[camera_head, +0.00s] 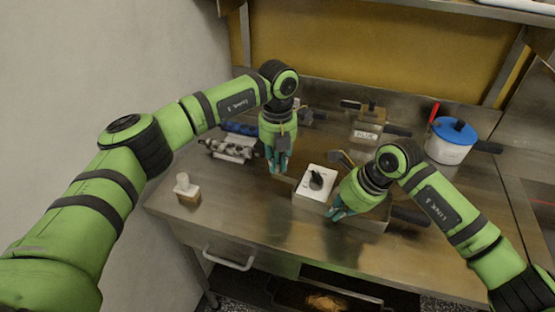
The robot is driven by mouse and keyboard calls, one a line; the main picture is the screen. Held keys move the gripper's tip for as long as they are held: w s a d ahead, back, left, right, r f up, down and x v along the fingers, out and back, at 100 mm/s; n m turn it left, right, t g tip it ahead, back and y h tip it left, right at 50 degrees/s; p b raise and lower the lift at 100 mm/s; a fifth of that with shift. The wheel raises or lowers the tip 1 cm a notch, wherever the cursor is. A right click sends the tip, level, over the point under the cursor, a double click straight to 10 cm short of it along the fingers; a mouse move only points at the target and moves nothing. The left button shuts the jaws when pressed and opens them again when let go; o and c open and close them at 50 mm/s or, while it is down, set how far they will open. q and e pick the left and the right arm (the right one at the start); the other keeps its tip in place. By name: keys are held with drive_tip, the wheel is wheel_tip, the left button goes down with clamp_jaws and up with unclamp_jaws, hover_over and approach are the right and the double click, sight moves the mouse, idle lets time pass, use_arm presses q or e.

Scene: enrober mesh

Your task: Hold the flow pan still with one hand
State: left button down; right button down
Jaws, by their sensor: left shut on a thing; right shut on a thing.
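The flow pan (370,224) is a shallow rectangular metal pan on the steel bench, with a dark handle on its right. A white plate (312,193) with a black knob (317,178) sits at its left part. My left gripper (278,168) points down at the pan's left end and is shut on what looks like its left handle; the fingers hide most of that grip. My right gripper (335,213) is shut at the pan's front wall, below the white plate. My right wrist covers the middle of the pan.
A metal roller device (233,148) lies behind left; a small white-topped block (187,190) stands front left. A labelled metal container (367,134) and a white pot with blue lid (450,142) stand behind right.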

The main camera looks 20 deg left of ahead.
use_arm(q)
drive_tip(key=n, duration=0.4)
drive_tip(key=shift+d, duration=0.15)
drive_tip(key=n, duration=0.4)
drive_tip(key=shift+d+n, duration=0.2)
drive_tip(key=shift+n, duration=0.1)
drive_tip(key=n, duration=0.4)
drive_tip(key=shift+w+d, duration=0.15)
drive_tip(key=shift+w+d+n, duration=0.1)
drive_tip(key=shift+w+n, duration=0.05)
drive_tip(key=shift+n, duration=2.15)
use_arm(e)
drive_tip(key=shift+d+f, duration=0.1)
use_arm(q)
drive_tip(key=c, duration=1.1)
unclamp_jaws()
drive_tip(key=shift+c, duration=0.2)
drive_tip(key=shift+d+r, duration=0.1)
